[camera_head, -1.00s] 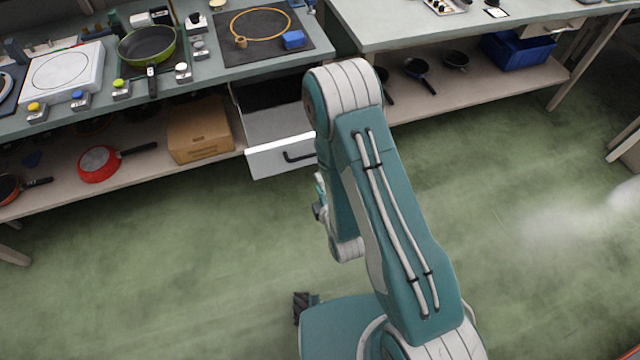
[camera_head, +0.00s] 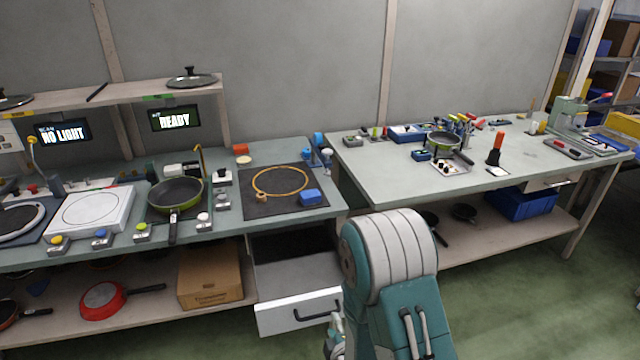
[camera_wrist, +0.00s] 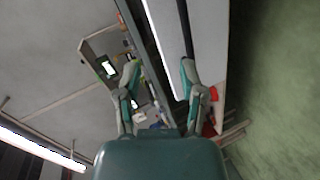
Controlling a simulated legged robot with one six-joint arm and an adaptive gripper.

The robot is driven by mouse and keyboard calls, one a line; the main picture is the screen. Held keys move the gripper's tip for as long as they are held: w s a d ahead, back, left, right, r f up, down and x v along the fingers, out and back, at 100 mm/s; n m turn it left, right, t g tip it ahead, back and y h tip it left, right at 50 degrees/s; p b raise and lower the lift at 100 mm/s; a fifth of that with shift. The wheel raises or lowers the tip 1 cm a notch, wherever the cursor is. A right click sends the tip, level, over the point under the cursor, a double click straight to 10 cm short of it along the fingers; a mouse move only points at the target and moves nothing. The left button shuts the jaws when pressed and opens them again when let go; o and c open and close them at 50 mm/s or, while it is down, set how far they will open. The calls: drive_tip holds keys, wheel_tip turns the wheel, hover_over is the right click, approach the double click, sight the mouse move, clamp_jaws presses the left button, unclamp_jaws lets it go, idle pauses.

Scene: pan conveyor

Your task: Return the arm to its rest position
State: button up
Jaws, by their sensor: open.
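My arm (camera_head: 392,265) is folded in front of the benches in the head view, its elbow raised near the open drawer. My gripper (camera_wrist: 160,72) shows in the wrist view with its two fingers spread apart and nothing between them. In the head view only a small part of the arm's end shows beside the elbow, low in the picture, so its fingers cannot be made out there.
An open drawer (camera_head: 298,311) juts from the left bench, just left of my arm. A green pan (camera_head: 176,192) sits on that bench. A right bench (camera_head: 380,180) carries tools and another pan. Green floor (camera_head: 530,310) is clear at the lower right.

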drive_tip(key=s+d+r+m+g+h, duration=0.1)
drive_tip(key=d+r+m+g, duration=0.15)
drive_tip(key=r+m, duration=0.45)
drive_tip(key=s+d+r+m+g+h, duration=0.15)
drive_tip(key=d+r, duration=0.25)
drive_tip(key=r, duration=0.6)
drive_tip(key=s+d+r+m+g, duration=0.2)
drive_tip(key=s+r+m, duration=0.3)
drive_tip(key=s, duration=0.4)
drive_tip(key=s+d+r+m+g, duration=0.2)
drive_tip(key=s+d+r+m, duration=0.1)
drive_tip(key=s+r, duration=0.4)
drive_tip(key=s+m+h, duration=0.1)
drive_tip(key=s, duration=0.2)
drive_tip(key=shift+s+d+m, duration=0.2)
drive_tip(key=shift+s+m, duration=0.1)
drive_tip(key=shift+m, duration=0.05)
